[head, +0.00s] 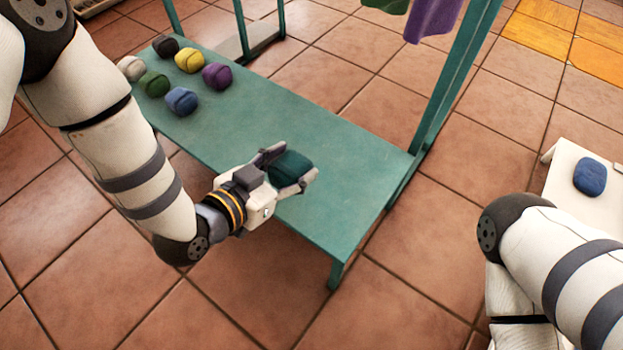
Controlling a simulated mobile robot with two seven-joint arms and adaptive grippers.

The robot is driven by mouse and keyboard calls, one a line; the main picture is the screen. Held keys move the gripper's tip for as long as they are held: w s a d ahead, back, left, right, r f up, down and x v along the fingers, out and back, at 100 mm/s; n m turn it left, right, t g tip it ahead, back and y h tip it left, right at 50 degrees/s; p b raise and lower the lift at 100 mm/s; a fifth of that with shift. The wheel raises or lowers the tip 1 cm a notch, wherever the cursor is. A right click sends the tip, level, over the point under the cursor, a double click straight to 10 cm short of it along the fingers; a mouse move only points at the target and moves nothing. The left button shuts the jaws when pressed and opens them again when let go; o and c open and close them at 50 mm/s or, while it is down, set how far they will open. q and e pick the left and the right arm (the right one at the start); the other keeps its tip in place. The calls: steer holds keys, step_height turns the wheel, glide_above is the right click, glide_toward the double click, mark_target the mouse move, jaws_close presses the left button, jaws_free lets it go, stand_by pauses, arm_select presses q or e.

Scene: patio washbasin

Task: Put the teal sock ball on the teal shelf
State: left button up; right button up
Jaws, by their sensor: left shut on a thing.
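The teal sock ball (290,167) is dark teal and sits between the fingers of my left gripper (292,172), which is shut on it. The gripper holds it over the right part of the teal shelf (345,190); I cannot tell whether the ball touches the surface. The shelf is a low teal board with a frame rising at its back and right. My right arm comes in at the lower right; its gripper is out of view.
Several sock balls, including a yellow one (189,60), a purple one (217,76) and a blue one (181,101), lie on the shelf's left part. Another blue ball (590,177) lies on a white stand (566,155) at right. Purple cloth (432,18) hangs from the frame. The shelf's middle is clear.

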arm_select(q)
steer(key=b, duration=0.3)
glide_above(317, 195)
steer(key=f, duration=0.5)
steer(key=shift+s+a+f, duration=0.2)
steer(key=shift+a+f, duration=0.1)
steer(key=f, duration=0.1)
steer(key=f+b, duration=0.1)
steer(key=f, duration=0.2)
steer(key=shift+w+d, duration=0.15)
steer(key=shift+d, duration=0.1)
steer(key=shift+r, duration=0.3)
steer(key=o, duration=1.1)
steer(key=shift+f, duration=0.15)
arm_select(e)
steer(key=s+f, duration=0.1)
steer(key=s+f+g, duration=0.1)
steer(key=f, duration=0.1)
steer(key=shift+s+d+f, duration=0.1)
steer(key=shift+f, duration=0.05)
arm_select(q)
steer(key=shift+r, duration=0.2)
steer(key=p+v, duration=0.4)
steer(key=v, duration=0.8)
arm_select(e)
steer(key=w+r, duration=0.1)
steer(key=w+r+t, duration=0.1)
steer(key=r, duration=0.1)
steer(key=shift+r, duration=0.1)
